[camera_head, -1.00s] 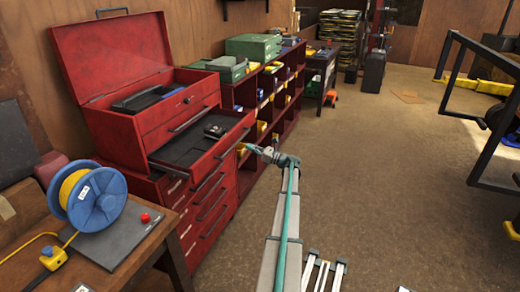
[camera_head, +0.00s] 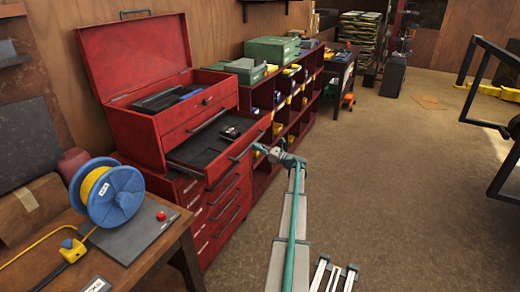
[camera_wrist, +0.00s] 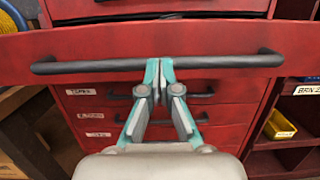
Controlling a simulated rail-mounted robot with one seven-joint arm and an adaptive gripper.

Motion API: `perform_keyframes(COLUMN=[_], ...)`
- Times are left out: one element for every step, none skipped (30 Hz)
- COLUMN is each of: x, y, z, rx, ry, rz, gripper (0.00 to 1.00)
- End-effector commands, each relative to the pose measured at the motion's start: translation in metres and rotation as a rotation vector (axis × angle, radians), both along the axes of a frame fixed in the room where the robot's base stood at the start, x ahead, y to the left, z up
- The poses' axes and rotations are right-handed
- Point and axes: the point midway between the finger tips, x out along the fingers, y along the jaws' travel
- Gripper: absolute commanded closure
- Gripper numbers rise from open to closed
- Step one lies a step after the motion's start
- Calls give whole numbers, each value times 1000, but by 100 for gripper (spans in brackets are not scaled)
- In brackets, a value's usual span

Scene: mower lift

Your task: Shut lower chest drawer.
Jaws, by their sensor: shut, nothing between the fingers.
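The red tool chest (camera_head: 135,128) stands at left with its lid up. Its lower drawer (camera_head: 208,152) is pulled out, with a dark liner and a small dark object inside. The drawer's dark bar handle (camera_head: 248,144) runs across the red front; the handle also spans the wrist view (camera_wrist: 90,66). My gripper (camera_head: 257,148) is at the drawer front, shut and empty. In the wrist view its teal fingertips (camera_wrist: 160,72) lie over the middle of the handle; I cannot tell whether they touch it.
A red cabinet (camera_head: 222,210) with several shut drawers is under the chest. Red shelving (camera_head: 295,122) with yellow bins stands behind it. A wooden bench (camera_head: 150,262) with a blue cable reel (camera_head: 108,195) is at front left.

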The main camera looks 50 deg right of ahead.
Motion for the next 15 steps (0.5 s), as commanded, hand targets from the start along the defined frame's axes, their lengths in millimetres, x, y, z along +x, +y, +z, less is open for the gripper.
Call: perform_keyframes(x=[8,13,20,26,32,41,48,56,67,74,83,94,102,111,122], y=[1,2,3,4,5,6,7,8,10,11,12,14,15,17,19], z=[-1,-1,-2,-2,-2,-3,-3,-3,-3,-3,-3,-3,-3,-3,-3], rx=[0,0,0,0,0,0,0,0,-1,-1,0,-1,-1,0,0], ry=[-1,-2,-2,-1,-2,-2,-1,-1,-1,-1,-1,-1,-1,-1,-1], rz=[2,2,2,2,3,3,3,3,4,4,3,4,4,3,3], gripper=[100,100,100,100,100,100,100,100,100,100,100,100,100,100,100])
